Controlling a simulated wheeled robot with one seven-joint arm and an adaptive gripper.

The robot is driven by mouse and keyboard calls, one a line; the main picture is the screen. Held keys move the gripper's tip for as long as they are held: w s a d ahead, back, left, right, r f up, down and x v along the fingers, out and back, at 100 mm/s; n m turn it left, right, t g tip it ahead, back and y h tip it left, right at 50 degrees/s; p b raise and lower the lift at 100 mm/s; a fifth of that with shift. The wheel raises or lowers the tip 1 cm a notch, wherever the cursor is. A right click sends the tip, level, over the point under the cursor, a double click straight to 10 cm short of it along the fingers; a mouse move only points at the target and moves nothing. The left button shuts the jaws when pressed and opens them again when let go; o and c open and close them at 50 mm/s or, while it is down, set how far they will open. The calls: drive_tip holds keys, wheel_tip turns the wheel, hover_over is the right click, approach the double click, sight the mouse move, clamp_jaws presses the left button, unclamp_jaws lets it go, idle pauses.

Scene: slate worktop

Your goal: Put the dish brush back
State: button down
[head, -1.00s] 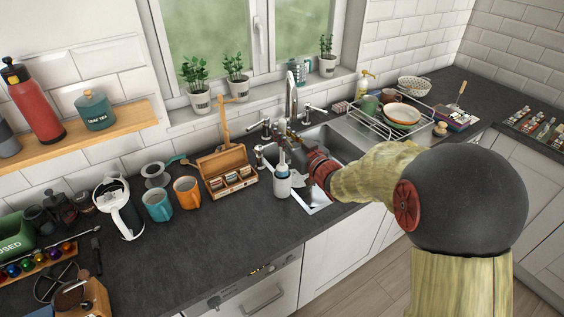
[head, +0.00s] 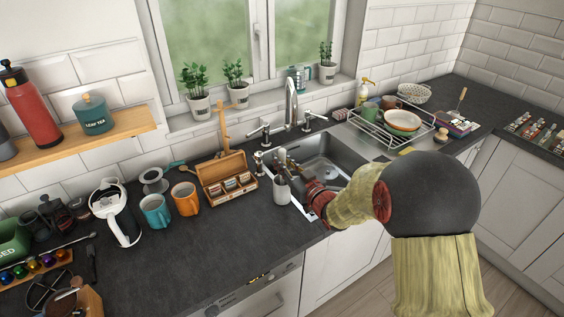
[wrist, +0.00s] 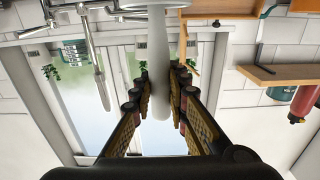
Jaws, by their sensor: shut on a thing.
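The dish brush shows in the wrist view as a smooth white handle (wrist: 158,55) running up out of the frame. My gripper (wrist: 161,82) is shut on this handle, with a finger on each side. In the head view my gripper (head: 283,161) is low, just above a pale grey-white cup (head: 281,190) on the worktop at the sink's left edge. The brush head is not clearly visible. I cannot tell how deep it sits in the cup.
The sink (head: 325,168) and tall tap (head: 291,103) are right of and behind the cup. An open wooden tea box (head: 229,180) stands close on the left, beside an orange mug (head: 185,199). A dish rack (head: 392,130) stands further right. The worktop in front is clear.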

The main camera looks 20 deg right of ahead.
drive_tip(key=shift+f, duration=0.15)
drive_tip(key=c, duration=1.8)
unclamp_jaws()
drive_tip(key=shift+o, duration=0.3)
